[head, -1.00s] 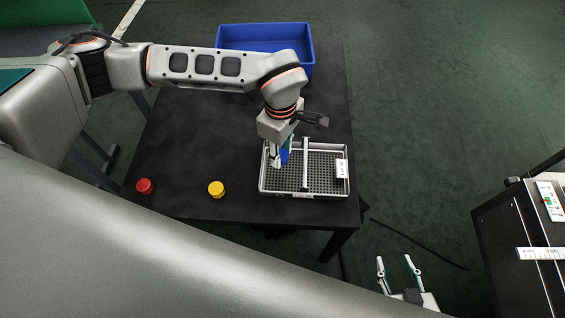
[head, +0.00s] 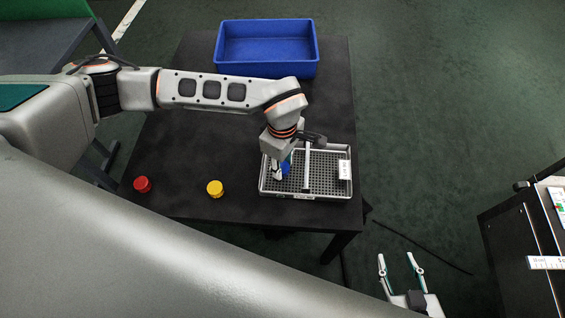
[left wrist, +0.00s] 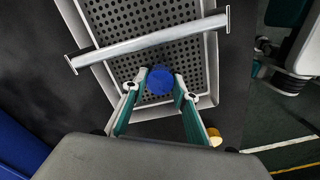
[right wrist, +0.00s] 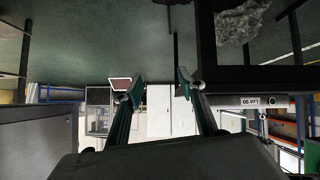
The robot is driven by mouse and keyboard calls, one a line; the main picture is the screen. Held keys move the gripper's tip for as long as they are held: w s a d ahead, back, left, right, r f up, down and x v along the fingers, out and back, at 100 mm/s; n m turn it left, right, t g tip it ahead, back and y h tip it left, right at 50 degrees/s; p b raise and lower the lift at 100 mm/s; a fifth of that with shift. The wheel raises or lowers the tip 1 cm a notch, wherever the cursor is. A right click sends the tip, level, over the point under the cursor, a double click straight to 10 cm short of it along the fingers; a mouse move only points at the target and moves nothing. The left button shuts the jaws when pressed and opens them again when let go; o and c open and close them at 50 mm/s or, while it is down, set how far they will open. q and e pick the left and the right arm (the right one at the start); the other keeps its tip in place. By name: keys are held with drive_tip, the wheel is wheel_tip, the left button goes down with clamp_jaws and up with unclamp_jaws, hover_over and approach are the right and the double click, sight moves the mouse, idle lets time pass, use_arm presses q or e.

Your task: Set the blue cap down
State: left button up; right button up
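The blue cap (head: 285,169) is in the left compartment of the perforated metal tray (head: 327,196). In the left wrist view the cap (left wrist: 160,80) sits between the two fingertips of my left gripper (left wrist: 160,84), which look in contact with it on both sides. My left gripper (head: 281,170) points down into the tray, left of the divider bar (head: 307,168). I cannot tell whether the cap touches the tray floor. My right gripper (head: 401,262) is open and empty, away from the table; its spread fingers also show in the right wrist view (right wrist: 159,80).
A red cap (head: 142,184) and a yellow cap (head: 215,189) stand on the black table (head: 190,150), left of the tray. A blue bin (head: 268,75) is at the back. A dark cabinet (head: 512,245) stands at the right.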

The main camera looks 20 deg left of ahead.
sight(283, 166)
use_arm(q)
drive_tip(key=o, duration=0.4)
use_arm(e)
drive_tip(key=shift+d+f, duration=0.15)
drive_tip(key=shift+f, duration=0.1)
drive_tip(key=shift+s+f, duration=0.1)
drive_tip(key=shift+f, duration=0.05)
use_arm(q)
wheel_tip(283, 166, up, 6)
drive_tip(key=shift+w+f+p, duration=0.15)
drive_tip(key=shift+f+p, duration=0.1)
drive_tip(key=shift+p, duration=0.5)
wheel_tip(283, 166, up, 7)
drive_tip(key=p, duration=0.1)
drive_tip(key=shift+s, duration=0.2)
use_arm(e)
drive_tip(key=shift+s+d, duration=0.3)
drive_tip(key=shift+s, duration=0.1)
use_arm(q)
drive_tip(key=shift+f, duration=0.15)
use_arm(e)
drive_tip(key=shift+d+r, duration=0.1)
drive_tip(key=shift+r, duration=0.15)
